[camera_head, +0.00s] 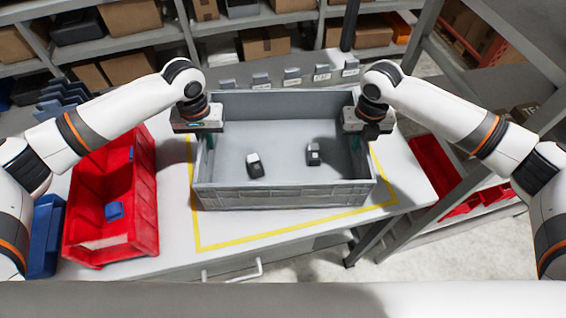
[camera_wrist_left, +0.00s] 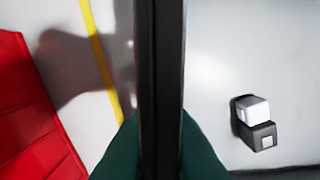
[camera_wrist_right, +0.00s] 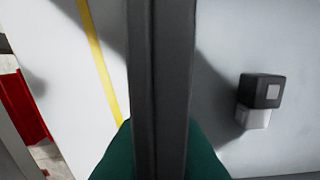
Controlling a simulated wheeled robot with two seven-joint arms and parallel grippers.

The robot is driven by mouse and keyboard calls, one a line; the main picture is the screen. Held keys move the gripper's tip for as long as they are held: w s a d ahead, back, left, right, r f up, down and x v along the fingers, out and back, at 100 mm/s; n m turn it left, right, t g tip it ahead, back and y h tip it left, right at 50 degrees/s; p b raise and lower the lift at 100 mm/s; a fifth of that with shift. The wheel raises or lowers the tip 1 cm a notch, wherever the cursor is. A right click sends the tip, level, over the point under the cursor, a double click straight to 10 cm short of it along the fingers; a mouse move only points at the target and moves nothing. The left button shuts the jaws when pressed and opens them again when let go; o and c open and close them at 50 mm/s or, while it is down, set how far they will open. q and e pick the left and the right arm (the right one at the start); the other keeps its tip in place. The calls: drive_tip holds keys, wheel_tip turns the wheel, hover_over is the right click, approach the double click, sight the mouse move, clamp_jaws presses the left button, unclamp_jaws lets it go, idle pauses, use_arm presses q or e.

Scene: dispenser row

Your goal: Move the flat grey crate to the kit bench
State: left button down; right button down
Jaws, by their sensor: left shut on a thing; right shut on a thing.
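The flat grey crate (camera_head: 285,196) is at the middle of the head view, level, over the yellow-outlined area of a white bench (camera_head: 165,215). I cannot tell whether it rests on the bench or hangs just above it. Inside are two small black-and-white blocks (camera_head: 254,165) (camera_head: 313,154), lying apart on its floor. My left gripper (camera_head: 207,138) is shut on the crate's left wall, which runs between green fingers in the left wrist view (camera_wrist_left: 160,60). My right gripper (camera_head: 354,140) is shut on the right wall, also seen in the right wrist view (camera_wrist_right: 160,60).
A red bin (camera_head: 85,205) with a blue block (camera_head: 114,211) stands left of the crate, a blue bin (camera_head: 44,238) beyond it. Several small labelled dispensers (camera_head: 292,78) line the back. Shelves with cardboard boxes stand behind. A grey rack (camera_head: 450,195) with red bins is at right.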

use_arm(q)
drive_tip(key=shift+a+f+b, duration=0.25)
drive_tip(key=shift+f+b, duration=0.2)
drive_tip(key=shift+f, duration=0.15)
use_arm(e)
drive_tip(key=shift+d+f, duration=0.25)
drive_tip(key=shift+f, duration=0.4)
use_arm(q)
drive_tip(key=c, duration=1.7)
unclamp_jaws()
drive_tip(key=shift+r, duration=0.2)
use_arm(e)
drive_tip(key=c, duration=1.7)
unclamp_jaws()
drive_tip(key=shift+r, duration=0.2)
use_arm(q)
drive_tip(key=shift+o, duration=0.9)
drive_tip(key=shift+s+d, duration=0.1)
drive_tip(key=shift+d, duration=0.05)
use_arm(e)
drive_tip(key=shift+o, duration=0.9)
drive_tip(key=shift+s+a, duration=0.1)
drive_tip(key=shift+a, duration=0.05)
